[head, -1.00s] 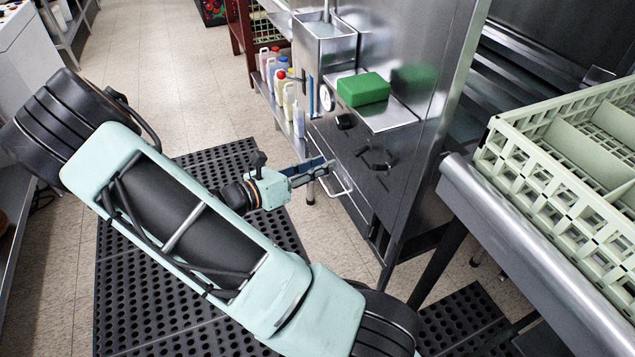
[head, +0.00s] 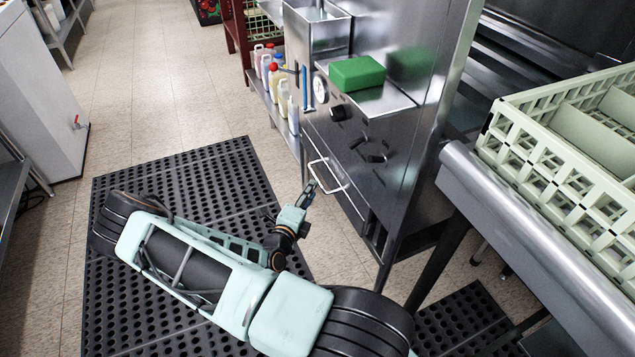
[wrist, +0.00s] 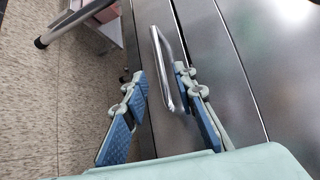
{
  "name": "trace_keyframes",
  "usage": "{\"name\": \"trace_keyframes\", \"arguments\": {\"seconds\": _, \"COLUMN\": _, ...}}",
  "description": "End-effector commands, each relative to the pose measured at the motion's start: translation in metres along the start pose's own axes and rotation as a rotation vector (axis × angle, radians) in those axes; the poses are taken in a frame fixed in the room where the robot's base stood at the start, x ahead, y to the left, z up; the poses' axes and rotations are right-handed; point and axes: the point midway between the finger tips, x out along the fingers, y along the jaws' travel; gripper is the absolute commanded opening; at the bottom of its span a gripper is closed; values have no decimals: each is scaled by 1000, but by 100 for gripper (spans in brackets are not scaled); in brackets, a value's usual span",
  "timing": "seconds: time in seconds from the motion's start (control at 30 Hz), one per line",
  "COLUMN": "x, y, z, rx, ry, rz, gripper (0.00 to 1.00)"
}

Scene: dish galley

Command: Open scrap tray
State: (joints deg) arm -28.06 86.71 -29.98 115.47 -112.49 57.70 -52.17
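The scrap tray (head: 350,204) is a steel drawer low in the front of the dish machine, and its front looks flush with the machine. Its bar handle (head: 327,175) sticks out from it. In the wrist view the handle (wrist: 167,70) runs between my fingertips, nearer the right finger, with a gap to the left one. My gripper (head: 308,190) is at the handle in the head view. In the wrist view my gripper (wrist: 156,82) is open, with blue-padded fingers apart. Whether the right finger touches the bar I cannot tell.
A green block (head: 357,73) lies on the steel shelf above the drawer. Several bottles (head: 275,75) stand on a low rack behind. A pale green dish rack (head: 560,150) sits on the counter at right. A perforated black mat (head: 225,175) covers the floor in front.

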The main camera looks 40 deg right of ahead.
Motion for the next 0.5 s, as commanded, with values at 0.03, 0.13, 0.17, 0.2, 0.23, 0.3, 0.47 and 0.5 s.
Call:
{"name": "trace_keyframes", "arguments": {"seconds": 0.03, "x": 11, "y": 3, "z": -2, "rx": 2, "ry": 3, "rz": -2, "gripper": 26}}
{"name": "trace_keyframes", "arguments": {"seconds": 0.13, "x": 30, "y": 2, "z": -1, "rx": 3, "ry": 2, "rz": -2, "gripper": 26}}
{"name": "trace_keyframes", "arguments": {"seconds": 0.17, "x": 35, "y": 2, "z": -2, "rx": 3, "ry": 3, "rz": -2, "gripper": 26}}
{"name": "trace_keyframes", "arguments": {"seconds": 0.2, "x": 41, "y": 2, "z": -2, "rx": 2, "ry": 2, "rz": -2, "gripper": 26}}
{"name": "trace_keyframes", "arguments": {"seconds": 0.23, "x": 46, "y": 2, "z": -1, "rx": 2, "ry": 2, "rz": -1, "gripper": 26}}
{"name": "trace_keyframes", "arguments": {"seconds": 0.3, "x": 54, "y": 1, "z": -1, "rx": 3, "ry": 2, "rz": -2, "gripper": 26}}
{"name": "trace_keyframes", "arguments": {"seconds": 0.47, "x": 64, "y": 0, "z": 0, "rx": 2, "ry": 0, "rz": -1, "gripper": 26}}
{"name": "trace_keyframes", "arguments": {"seconds": 0.5, "x": 65, "y": 0, "z": 0, "rx": 2, "ry": 1, "rz": -1, "gripper": 26}}
